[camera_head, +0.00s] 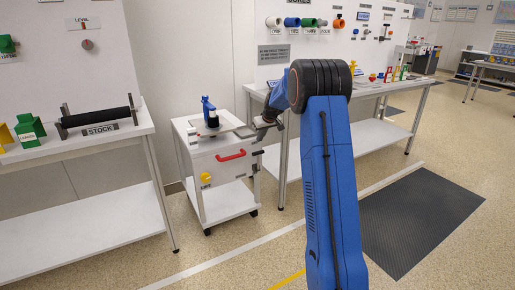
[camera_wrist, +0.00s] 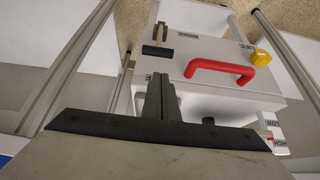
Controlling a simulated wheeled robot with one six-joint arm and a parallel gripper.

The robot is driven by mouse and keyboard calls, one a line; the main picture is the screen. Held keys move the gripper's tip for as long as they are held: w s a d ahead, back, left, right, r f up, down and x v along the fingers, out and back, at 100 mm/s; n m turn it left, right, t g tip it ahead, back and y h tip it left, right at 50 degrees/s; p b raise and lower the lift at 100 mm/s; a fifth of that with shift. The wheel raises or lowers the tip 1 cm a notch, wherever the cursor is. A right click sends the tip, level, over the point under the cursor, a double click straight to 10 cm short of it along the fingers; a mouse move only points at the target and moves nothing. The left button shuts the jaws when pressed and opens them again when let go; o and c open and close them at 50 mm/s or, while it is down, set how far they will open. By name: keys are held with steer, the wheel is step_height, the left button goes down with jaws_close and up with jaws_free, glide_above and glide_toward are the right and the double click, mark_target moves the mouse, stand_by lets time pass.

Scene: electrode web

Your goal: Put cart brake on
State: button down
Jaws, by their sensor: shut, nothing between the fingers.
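The white cart (camera_head: 222,168) stands between two benches, with a red handle (camera_head: 231,156) on its front. In the wrist view, the red handle (camera_wrist: 220,70) lies beyond and to the right of my gripper. A small lever with a black grip (camera_wrist: 158,50) sits beside a label on the cart, left of the handle; the label appears upside down and looks like BRAKE. My gripper (camera_wrist: 160,88) is shut and empty, its tips just short of the black grip, with a small gap in the picture. In the head view, my gripper (camera_head: 262,124) is at the cart's right side, partly hidden by my arm.
A yellow knob (camera_wrist: 261,57) is on the cart front; a blue-handled item (camera_head: 209,112) stands on its top. A bench with a black roller (camera_head: 97,119) is at left. Another bench (camera_head: 352,146) is behind my arm. A dark mat (camera_head: 420,220) lies right.

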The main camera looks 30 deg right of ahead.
mark_target(256, 147)
stand_by(0.3)
steer(key=x, duration=1)
steer(key=shift+s, duration=0.1)
steer(key=shift+s, duration=0.15)
